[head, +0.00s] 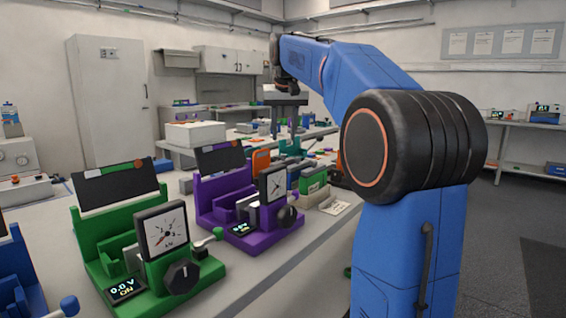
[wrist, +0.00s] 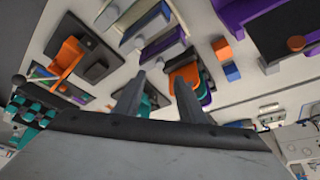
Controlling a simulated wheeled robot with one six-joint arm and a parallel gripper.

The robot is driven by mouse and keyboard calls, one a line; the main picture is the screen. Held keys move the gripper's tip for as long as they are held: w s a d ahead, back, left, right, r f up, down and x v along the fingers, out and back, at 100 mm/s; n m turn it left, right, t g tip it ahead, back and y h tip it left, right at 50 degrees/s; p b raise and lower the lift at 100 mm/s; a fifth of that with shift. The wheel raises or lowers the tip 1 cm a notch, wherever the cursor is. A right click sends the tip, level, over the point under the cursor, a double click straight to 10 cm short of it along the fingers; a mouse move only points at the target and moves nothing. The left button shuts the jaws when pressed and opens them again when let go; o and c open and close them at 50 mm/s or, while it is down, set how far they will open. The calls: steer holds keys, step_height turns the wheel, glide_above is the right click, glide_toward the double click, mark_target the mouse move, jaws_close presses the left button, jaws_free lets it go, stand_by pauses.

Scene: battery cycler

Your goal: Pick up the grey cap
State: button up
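I cannot single out the grey cap with certainty in either view. My gripper (wrist: 158,90) shows in the wrist view as two grey fingers, spread apart with nothing seen between them. It is over the bench, among several small fixtures. A light grey piece (wrist: 107,17) lies at the upper left of the wrist view, too small to identify.
A green fixture (head: 110,228) and a purple fixture (head: 212,196) with dial gauges stand on the near bench. An orange block (wrist: 222,48) and a blue block (wrist: 232,72) lie right of the fingers in the wrist view. An orange-and-black fixture (wrist: 68,57) is at left.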

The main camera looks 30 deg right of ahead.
mark_target(284, 155)
steer(key=shift+s+x, duration=0.1)
steer(key=shift+x, duration=1.7)
steer(key=shift+s+x, duration=0.15)
steer(key=shift+x, duration=1.7)
steer(key=shift+f, duration=0.1)
steer(key=shift+c, duration=0.2)
jaws_close()
